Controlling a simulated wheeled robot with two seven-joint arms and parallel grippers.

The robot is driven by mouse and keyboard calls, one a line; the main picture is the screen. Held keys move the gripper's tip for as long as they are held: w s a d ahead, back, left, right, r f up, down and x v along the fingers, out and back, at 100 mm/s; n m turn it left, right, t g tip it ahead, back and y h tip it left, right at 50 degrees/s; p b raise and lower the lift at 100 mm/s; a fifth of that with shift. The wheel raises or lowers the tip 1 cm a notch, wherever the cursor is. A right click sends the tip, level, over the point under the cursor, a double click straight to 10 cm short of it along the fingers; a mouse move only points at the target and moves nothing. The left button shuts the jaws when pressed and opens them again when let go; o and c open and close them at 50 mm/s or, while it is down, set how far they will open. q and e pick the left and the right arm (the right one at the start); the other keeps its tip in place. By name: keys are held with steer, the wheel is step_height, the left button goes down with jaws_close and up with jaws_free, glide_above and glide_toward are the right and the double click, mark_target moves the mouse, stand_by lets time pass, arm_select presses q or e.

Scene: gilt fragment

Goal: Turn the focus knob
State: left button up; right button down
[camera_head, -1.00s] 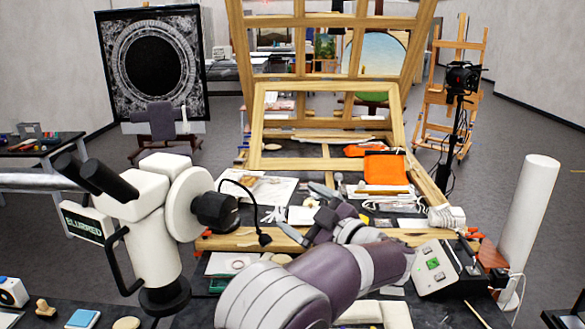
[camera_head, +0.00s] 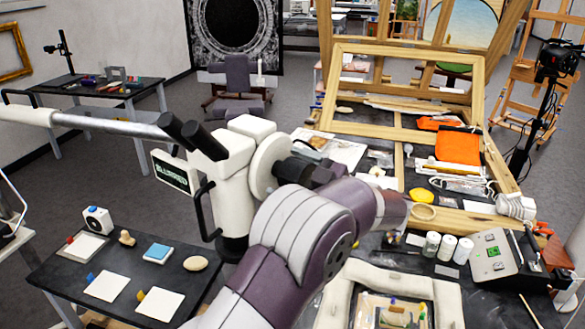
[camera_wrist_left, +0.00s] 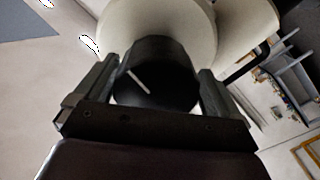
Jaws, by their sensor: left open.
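The white microscope (camera_head: 232,190) stands on the left in the head view, with black eyepieces and a green sign (camera_head: 171,172) that reads "BLURRED". Its black focus knob (camera_head: 293,171) sticks out to the right from a white disc and is partly hidden by my gripper and arm. In the left wrist view the round knob (camera_wrist_left: 160,88) bears a white line slanting down to the right. My left gripper (camera_wrist_left: 160,68) is open, with one finger on each side of the knob. I cannot tell whether the fingers touch it. My right gripper is not in view.
A metal bar (camera_head: 110,124) runs left from the microscope. A dark side table (camera_head: 60,275) holds cards and small objects. The workbench on the right carries white jars (camera_head: 447,246), a control box (camera_head: 492,257) and a padded frame (camera_head: 345,290). Wooden frames (camera_head: 345,90) stand behind.

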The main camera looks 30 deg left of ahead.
arm_select(q)
steer(key=shift+w+d+f, duration=0.1)
steer(key=shift+w, duration=0.1)
steer(key=shift+w+f, duration=0.1)
steer(key=shift+w, duration=0.15)
steer(key=c, duration=1)
steer(key=shift+s, duration=0.15)
steer(key=shift+c, duration=0.2)
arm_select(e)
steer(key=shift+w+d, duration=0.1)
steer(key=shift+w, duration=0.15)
arm_select(q)
steer(key=m+p, duration=0.2)
steer(key=p, duration=0.1)
steer(key=shift+r+m, duration=0.3)
steer(key=shift+r, duration=0.1)
steer(key=shift+w+f+m+p, duration=0.1)
steer(key=shift+m+p, duration=0.75)
steer(key=shift+w+f+m+p, duration=0.1)
steer(key=shift+m+p, duration=0.75)
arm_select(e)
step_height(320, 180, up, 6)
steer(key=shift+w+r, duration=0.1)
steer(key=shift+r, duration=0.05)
